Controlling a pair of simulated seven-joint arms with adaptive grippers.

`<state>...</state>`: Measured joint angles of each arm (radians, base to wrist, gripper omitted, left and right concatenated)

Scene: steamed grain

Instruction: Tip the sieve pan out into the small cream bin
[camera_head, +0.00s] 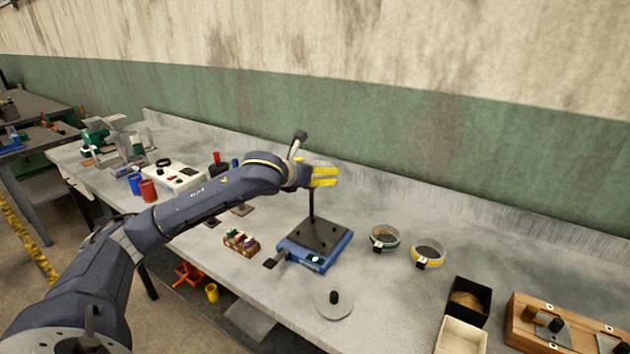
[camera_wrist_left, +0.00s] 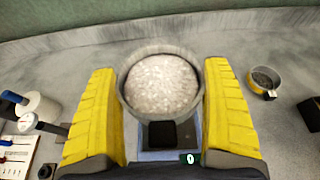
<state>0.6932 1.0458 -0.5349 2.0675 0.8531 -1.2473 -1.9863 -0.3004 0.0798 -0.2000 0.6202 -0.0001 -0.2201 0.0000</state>
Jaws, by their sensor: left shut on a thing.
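In the left wrist view, a round grey-rimmed sieve pan (camera_wrist_left: 161,85) full of pale grains sits between the yellow fingers of my left gripper (camera_wrist_left: 160,90), which is shut on it. A black block (camera_wrist_left: 162,133) shows at its near side. In the head view, my left gripper (camera_head: 325,177) is raised above the blue shaker base (camera_head: 315,245); I cannot make out the held pan there. The small cream bin (camera_head: 462,336) is at the bottom right, partly cut off by the frame edge. My right gripper is not in view.
Two round pans (camera_head: 384,238) (camera_head: 428,257) stand right of the shaker. A black bin (camera_head: 470,300) with brown grain stands behind the cream bin, left of a wooden fixture (camera_head: 540,325). A knobbed disc (camera_head: 333,305) lies near the front edge. A small block rack (camera_head: 240,242) is left of the shaker.

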